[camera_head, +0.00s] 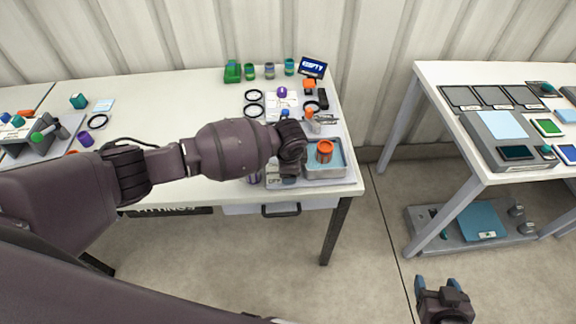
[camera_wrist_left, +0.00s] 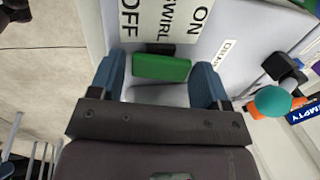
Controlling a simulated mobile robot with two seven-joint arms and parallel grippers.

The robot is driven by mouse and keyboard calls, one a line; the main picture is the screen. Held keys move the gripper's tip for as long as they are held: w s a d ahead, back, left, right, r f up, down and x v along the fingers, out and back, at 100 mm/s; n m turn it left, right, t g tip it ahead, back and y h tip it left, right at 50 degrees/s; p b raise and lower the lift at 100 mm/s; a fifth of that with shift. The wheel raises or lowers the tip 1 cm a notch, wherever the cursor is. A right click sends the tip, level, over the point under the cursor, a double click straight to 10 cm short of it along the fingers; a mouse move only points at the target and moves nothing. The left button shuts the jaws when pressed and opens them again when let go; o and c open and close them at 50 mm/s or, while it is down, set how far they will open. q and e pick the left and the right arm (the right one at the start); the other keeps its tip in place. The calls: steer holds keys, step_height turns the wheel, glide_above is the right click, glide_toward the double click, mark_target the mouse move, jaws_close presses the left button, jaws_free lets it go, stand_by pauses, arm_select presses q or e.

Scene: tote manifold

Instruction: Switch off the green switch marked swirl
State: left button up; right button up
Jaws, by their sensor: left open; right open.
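The green switch (camera_wrist_left: 162,68) lies between the two blue fingers of my open left gripper (camera_wrist_left: 158,82) in the left wrist view. A plate lettered SWIRL (camera_wrist_left: 172,22) sits beside it, with OFF at its left end and ON at its right. I cannot tell whether the fingers touch the switch or which way it is set. In the head view my left arm hides the switch and most of the left gripper. My right gripper (camera_head: 437,283) is open and empty, low at the right, away from the tables.
A blue tray (camera_head: 340,160) with an orange-rimmed cup (camera_head: 324,151) stands right of my left wrist. A teal ball knob (camera_wrist_left: 272,101) and an EMPTY sign (camera_wrist_left: 303,112) show in the wrist view. Small jars (camera_head: 269,70) stand behind. A second table (camera_head: 450,75) is at the right.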

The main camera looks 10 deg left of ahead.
arm_select(q)
steer(key=p+v, duration=0.1)
steer(key=v, duration=0.9)
steer(key=shift+s+r, duration=0.15)
steer(key=shift+r, duration=0.25)
